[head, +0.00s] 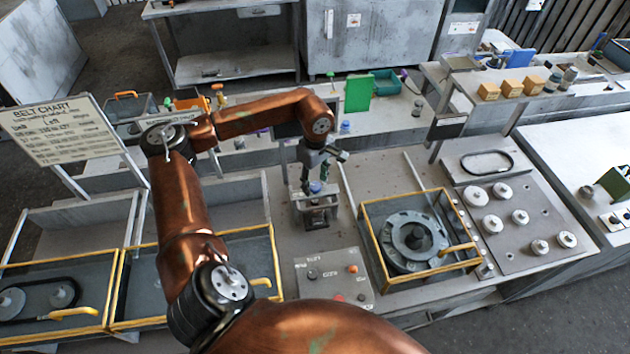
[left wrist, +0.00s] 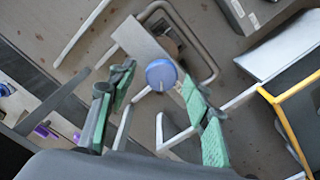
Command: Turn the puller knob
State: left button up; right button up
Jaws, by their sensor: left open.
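The puller knob is a round blue cap with a pale index line. It shows in the left wrist view (left wrist: 161,75) and in the head view (head: 315,187), on top of a small grey metal frame (head: 317,208) at the middle of the bench. My left gripper (head: 319,172) points down above the knob. In the left wrist view its green-padded fingers (left wrist: 157,80) are spread, one on each side of the knob, with visible gaps. I cannot tell how far the tips are above it. My right gripper is not in view.
A yellow-edged guard box (head: 375,235) with a round blower part stands right of the puller. A grey control panel (head: 335,280) with buttons lies in front. A plate (head: 520,240) with several round knobs is farther right. Yellow-edged bins (head: 118,290) are at left.

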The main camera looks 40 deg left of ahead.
aim_at(315, 185)
pick_arm(q)
jog(key=shift+r, duration=0.4)
notch_tip(315, 185, up, 11)
jog(key=shift+r, duration=0.1)
dwell(0.6)
